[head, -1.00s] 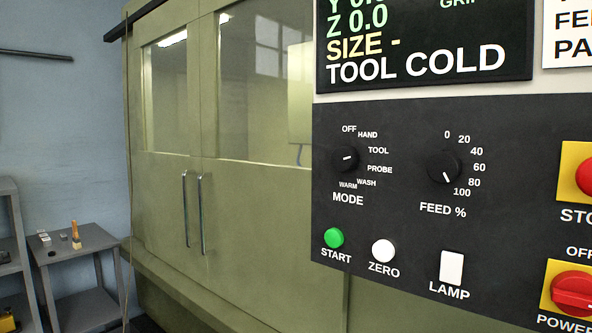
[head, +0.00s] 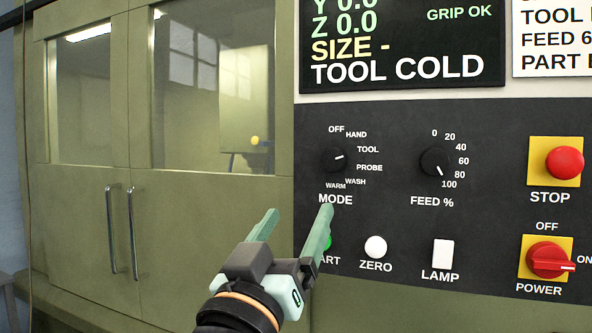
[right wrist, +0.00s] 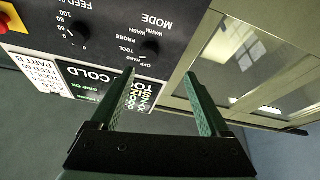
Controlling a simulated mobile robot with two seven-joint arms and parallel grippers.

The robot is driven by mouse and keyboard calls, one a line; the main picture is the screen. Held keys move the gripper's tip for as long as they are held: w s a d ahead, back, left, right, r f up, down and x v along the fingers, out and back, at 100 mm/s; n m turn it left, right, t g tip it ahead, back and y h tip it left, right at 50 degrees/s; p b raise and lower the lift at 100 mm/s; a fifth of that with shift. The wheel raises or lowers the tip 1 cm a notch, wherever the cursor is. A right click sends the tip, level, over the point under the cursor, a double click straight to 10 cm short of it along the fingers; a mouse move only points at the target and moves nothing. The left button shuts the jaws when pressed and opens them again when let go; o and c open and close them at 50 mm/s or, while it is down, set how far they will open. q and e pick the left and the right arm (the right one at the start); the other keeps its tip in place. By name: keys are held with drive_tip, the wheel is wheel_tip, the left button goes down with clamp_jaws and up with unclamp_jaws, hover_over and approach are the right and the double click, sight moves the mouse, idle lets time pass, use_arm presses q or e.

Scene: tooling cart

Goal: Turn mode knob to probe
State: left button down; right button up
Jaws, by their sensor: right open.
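The mode knob (head: 333,160) is a round black dial on the dark control panel, with a white mark pointing right and slightly up, roughly toward TOOL. The PROBE label (head: 369,168) is to its right and slightly lower. My right gripper (head: 298,212) is open and empty, below and left of the knob in the head view, apart from it. One finger covers part of the green START button (head: 328,241). In the right wrist view the panel appears upside down, and the open fingers (right wrist: 207,50) show near the MODE labels. My left gripper is not in view.
The feed knob (head: 435,161) is right of the mode knob. The ZERO button (head: 376,247), lamp switch (head: 443,253), red STOP button (head: 564,163) and red power switch (head: 549,260) are also on the panel. Machine doors with handles (head: 133,230) stand left.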

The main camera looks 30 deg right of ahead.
sight(331, 162)
drive_tip(key=shift+m+g+h, duration=0.4)
drive_tip(key=shift+m+g, duration=0.1)
drive_tip(key=shift+m, duration=0.2)
drive_tip(key=p+x, duration=0.1)
drive_tip(key=x, duration=0.2)
drive_tip(key=s+r+p+x, duration=0.1)
drive_tip(key=x, duration=0.3)
drive_tip(key=p+x, duration=0.2)
drive_tip(key=x, duration=0.2)
drive_tip(key=shift+s+d+r, duration=0.15)
drive_tip(key=shift+r, duration=0.25)
drive_tip(key=shift+w+d+r, duration=0.15)
drive_tip(key=shift+w+d, duration=0.2)
clamp_jaws()
